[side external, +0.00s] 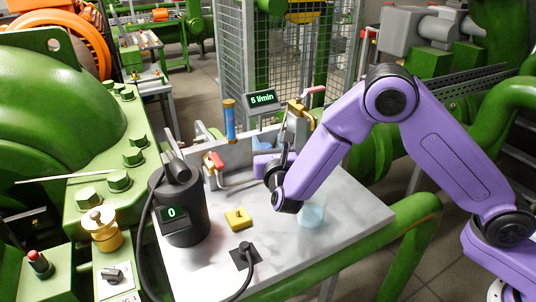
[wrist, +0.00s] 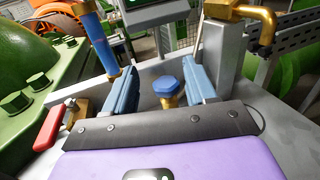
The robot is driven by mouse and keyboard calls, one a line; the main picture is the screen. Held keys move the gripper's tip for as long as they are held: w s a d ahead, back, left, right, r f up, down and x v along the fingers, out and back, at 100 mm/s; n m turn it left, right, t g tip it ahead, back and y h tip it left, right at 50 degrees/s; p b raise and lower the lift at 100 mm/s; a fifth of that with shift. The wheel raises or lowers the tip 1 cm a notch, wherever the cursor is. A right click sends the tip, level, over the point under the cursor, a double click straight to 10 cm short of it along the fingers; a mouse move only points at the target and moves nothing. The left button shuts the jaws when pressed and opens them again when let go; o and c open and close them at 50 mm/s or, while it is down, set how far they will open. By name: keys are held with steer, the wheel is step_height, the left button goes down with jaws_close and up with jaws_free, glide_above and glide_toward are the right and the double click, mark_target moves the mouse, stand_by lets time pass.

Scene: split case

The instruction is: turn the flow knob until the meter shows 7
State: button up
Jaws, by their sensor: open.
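The flow knob (wrist: 168,90) is a blue faceted knob on a brass stem, seen in the wrist view. My gripper (wrist: 161,82) is open, with one blue-grey finger on each side of the knob. Gaps show between the fingers and the knob, more clearly on the left. In the side external view my gripper (side external: 267,166) is low in front of the grey upright panel, and the knob cannot be made out there. The meter (side external: 262,99) is a small dark display with green text reading 5 l/min. Only its lower edge shows in the wrist view (wrist: 155,14).
A red-handled valve (side external: 213,161) and a blue tube with brass ends (side external: 230,120) stand left of my gripper. A brass tap (side external: 300,110) is at right. A black canister (side external: 182,215) showing 0, a yellow block (side external: 238,218) and a pale blue cup (side external: 312,214) stand on the table.

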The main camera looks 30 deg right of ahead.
steer(key=shift+r, duration=0.95)
